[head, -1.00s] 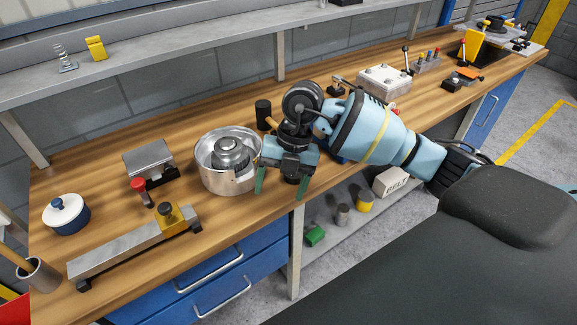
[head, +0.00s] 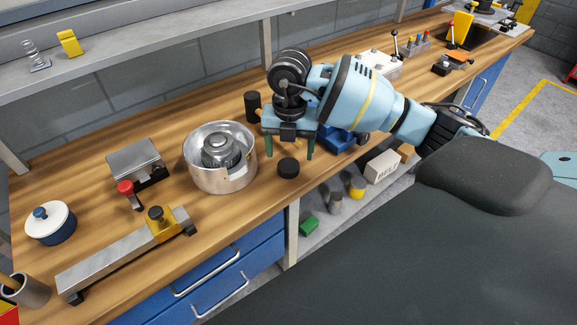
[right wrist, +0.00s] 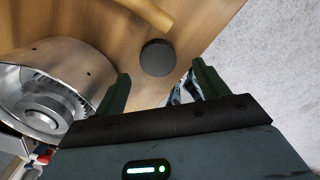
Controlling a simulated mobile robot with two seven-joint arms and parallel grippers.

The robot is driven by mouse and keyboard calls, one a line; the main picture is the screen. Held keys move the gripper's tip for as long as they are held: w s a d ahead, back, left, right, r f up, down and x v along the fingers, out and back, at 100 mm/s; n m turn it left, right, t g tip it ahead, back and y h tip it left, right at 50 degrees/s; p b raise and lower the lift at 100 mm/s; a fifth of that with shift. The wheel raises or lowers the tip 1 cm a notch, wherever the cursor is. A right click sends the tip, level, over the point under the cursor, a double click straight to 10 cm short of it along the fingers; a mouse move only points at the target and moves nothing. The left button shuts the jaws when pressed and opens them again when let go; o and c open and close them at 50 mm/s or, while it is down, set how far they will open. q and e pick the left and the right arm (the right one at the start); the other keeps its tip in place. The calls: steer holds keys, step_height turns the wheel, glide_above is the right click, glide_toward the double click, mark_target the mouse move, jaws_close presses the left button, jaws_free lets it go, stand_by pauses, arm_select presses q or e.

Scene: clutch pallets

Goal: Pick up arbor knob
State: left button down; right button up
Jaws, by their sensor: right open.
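The arbor knob, which I take to be the short black round piece (head: 288,168), lies on the wooden bench near its front edge, right of the metal bowl-like housing. My right gripper (head: 289,153) is open and empty, its two green fingers pointing down just behind the knob. In the right wrist view the knob (right wrist: 157,58) shows between and just beyond the open fingertips (right wrist: 160,70), with no finger seen touching it. My left gripper is not in view.
The metal housing (head: 240,179) stands close left of my right gripper. A black-headed mallet (head: 253,107) lies behind it, and a blue object (head: 340,140) is partly hidden at the right. A steel bar fixture (head: 110,258) is further left. The bench's front edge is close to the knob.

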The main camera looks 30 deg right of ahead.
mark_target(288, 165)
step_height(288, 165, down, 4)
steer(key=shift+a+f, duration=0.15)
steer(key=shift+f, duration=0.1)
steer(key=c, duration=1)
steer(key=shift+c, duration=0.2)
steer(key=shift+r, duration=0.1)
steer(key=shift+r, duration=0.4)
steer(key=r, duration=0.2)
steer(key=shift+s+r, duration=0.3)
steer(key=shift+s, duration=0.05)
steer(key=s+d+r, duration=0.1)
steer(key=s+d, duration=0.2)
steer(key=s, duration=1.2)
steer(key=shift+d+r, duration=0.2)
steer(key=shift+d, duration=0.15)
